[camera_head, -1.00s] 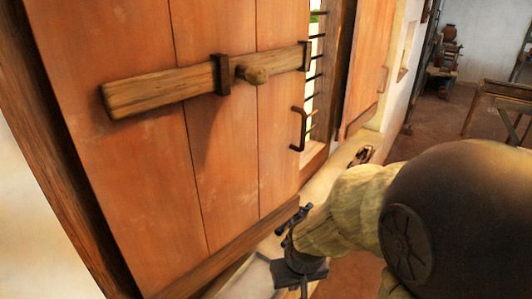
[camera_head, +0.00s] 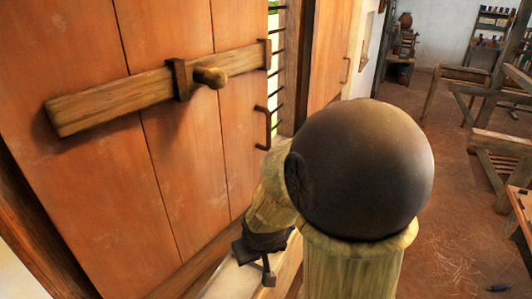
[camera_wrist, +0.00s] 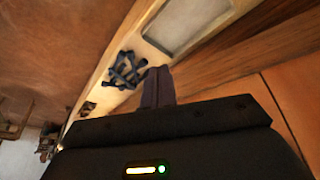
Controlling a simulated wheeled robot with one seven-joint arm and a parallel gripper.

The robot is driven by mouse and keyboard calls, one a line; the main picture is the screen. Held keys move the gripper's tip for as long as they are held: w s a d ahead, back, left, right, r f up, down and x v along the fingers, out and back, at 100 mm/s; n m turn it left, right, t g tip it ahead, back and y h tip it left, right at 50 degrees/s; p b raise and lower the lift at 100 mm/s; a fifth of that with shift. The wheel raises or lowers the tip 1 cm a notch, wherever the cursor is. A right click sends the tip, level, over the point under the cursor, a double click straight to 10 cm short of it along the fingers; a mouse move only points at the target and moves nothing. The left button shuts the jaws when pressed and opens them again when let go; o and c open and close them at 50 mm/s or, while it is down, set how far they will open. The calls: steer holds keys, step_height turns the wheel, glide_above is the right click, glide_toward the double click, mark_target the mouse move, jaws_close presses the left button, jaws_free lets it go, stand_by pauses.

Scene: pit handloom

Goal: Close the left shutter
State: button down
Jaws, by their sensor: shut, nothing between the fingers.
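The left shutter (camera_head: 175,140) is a large orange-brown plank panel filling the left of the head view. It carries a wooden sliding bar (camera_head: 120,100) with a round knob (camera_head: 211,77) and a dark metal pull handle (camera_head: 264,128) near its right edge. Barred window opening shows beyond that edge. Contact with the shutter cannot be told.
The right shutter (camera_head: 330,52) stands farther along the wall, with its own handle. Dark metal pieces (camera_wrist: 127,70) lie on the pale sill (camera_wrist: 150,48). Wooden frames (camera_head: 495,150) stand at the right. Open floor (camera_head: 450,215) lies between.

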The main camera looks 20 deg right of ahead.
steer(key=w+d+r+n+t+y+p, duration=0.1)
steer(key=w+d+r+n+t+p, duration=0.15)
steer(key=w+d+t+p, duration=0.35)
steer(key=w+d+r+n+t+y+p, duration=0.1)
steer(key=w+d+r+p, duration=0.25)
steer(key=w+d, duration=0.45)
steer(key=s+d+r+n+t+y+p, duration=0.2)
steer(key=s+d+r+t+y+p, duration=0.2)
steer(key=d+r+y+p, duration=0.1)
steer(key=shift+s+r+t+y, duration=0.4)
steer(key=shift+r+y, duration=0.3)
steer(key=shift+y, duration=0.5)
steer(key=shift+d, duration=0.15)
